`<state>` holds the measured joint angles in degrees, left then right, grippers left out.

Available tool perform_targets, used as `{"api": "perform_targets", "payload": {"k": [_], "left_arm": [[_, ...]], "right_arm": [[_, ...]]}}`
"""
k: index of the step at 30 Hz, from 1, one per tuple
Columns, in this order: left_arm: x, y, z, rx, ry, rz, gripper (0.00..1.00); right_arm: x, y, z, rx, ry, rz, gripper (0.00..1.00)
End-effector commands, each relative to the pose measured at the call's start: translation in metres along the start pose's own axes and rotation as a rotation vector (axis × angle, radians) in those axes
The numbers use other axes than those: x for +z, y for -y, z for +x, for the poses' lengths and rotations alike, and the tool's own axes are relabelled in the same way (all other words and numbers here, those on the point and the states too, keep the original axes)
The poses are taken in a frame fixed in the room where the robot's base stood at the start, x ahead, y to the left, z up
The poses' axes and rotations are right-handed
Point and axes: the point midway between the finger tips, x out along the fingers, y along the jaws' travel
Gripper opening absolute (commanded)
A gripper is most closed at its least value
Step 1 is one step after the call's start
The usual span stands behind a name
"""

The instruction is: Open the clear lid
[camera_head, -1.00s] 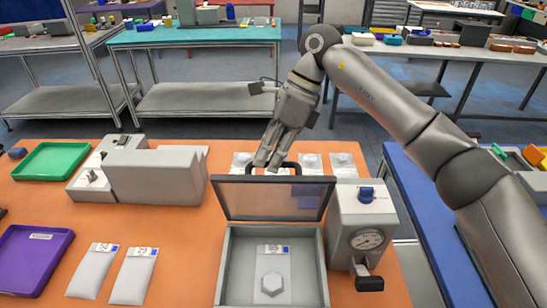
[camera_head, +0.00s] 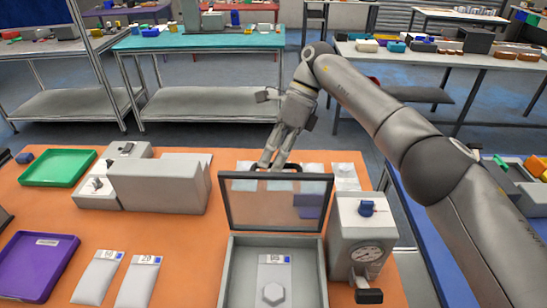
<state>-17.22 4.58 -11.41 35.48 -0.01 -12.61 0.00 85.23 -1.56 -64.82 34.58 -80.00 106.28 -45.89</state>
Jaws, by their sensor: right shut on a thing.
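The clear lid (camera_head: 262,205) is a see-through panel in a dark frame. It stands raised, roughly upright, at the back edge of the grey box (camera_head: 230,290). Inside the open box lies a pale packet (camera_head: 275,272) with a label and a hexagonal piece. My right gripper (camera_head: 272,164) is shut on the dark handle at the lid's top edge, behind the lid. My left gripper is not in view.
A grey unit with a round gauge (camera_head: 365,255) stands right of the box. A grey machine (camera_head: 160,185) stands left. More packets lie behind the lid.

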Motion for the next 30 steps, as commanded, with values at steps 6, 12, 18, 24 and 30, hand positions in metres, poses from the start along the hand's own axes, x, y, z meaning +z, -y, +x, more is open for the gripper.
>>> {"api": "perform_targets", "payload": {"k": [6, 12, 18, 24, 30], "left_arm": [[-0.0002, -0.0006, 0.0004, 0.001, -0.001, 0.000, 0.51], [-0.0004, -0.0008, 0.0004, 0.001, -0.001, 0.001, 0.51], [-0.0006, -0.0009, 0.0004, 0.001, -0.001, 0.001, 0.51], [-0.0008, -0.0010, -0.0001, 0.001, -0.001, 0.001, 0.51], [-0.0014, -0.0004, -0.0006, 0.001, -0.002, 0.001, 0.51]], "right_arm": [[-0.0058, 0.0047, 0.0089, 0.013, -0.015, 0.011, 0.00], [-0.0057, 0.0048, 0.0090, 0.013, -0.015, 0.011, 0.00], [-0.0056, 0.0048, 0.0089, 0.013, -0.015, 0.010, 0.16], [-0.0039, 0.0038, 0.0063, 0.011, -0.010, 0.009, 0.34], [-0.0028, 0.0031, 0.0046, 0.010, -0.007, 0.008, 0.34]]}}
